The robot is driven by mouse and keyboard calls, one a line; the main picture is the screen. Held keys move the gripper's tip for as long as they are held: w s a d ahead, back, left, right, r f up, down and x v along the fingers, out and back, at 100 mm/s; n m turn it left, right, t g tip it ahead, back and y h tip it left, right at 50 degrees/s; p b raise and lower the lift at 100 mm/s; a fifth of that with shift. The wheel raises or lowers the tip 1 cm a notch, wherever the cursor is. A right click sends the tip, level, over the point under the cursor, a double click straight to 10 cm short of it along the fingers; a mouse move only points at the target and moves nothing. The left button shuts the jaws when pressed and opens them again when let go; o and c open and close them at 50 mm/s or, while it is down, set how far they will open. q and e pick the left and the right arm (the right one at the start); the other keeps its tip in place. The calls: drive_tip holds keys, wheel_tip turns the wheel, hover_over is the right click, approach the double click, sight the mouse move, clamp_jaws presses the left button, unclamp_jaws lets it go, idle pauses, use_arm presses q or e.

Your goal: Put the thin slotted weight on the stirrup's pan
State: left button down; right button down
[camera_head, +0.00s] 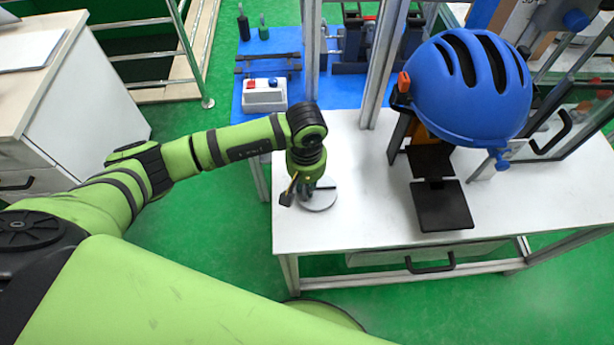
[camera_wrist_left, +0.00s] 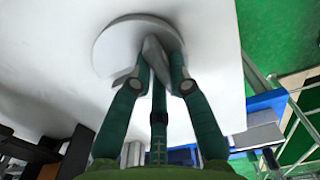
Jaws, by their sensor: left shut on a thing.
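A flat round grey disc, which looks like the thin slotted weight (camera_head: 322,202), is at the left part of the white table. My left gripper (camera_head: 307,188) points down over it and hides part of it. In the left wrist view the fingers (camera_wrist_left: 158,78) are closed around a grey upright piece at the disc (camera_wrist_left: 112,45). I cannot tell whether the disc rests on the table or is slightly lifted. I cannot make out the stirrup's pan for certain. My right gripper is not in view.
A blue helmet (camera_head: 470,85) hangs at the right above black plates (camera_head: 441,205). Metal uprights (camera_head: 385,65) stand at the white table's (camera_head: 350,228) back. A box with red and blue buttons (camera_head: 264,95) is on the blue surface behind. The table's middle is clear.

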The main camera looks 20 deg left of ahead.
use_arm(q)
drive_tip(key=shift+w+d, duration=0.1)
drive_tip(key=c, duration=1.2)
unclamp_jaws()
drive_tip(key=shift+f, duration=0.1)
drive_tip(key=shift+o, duration=0.2)
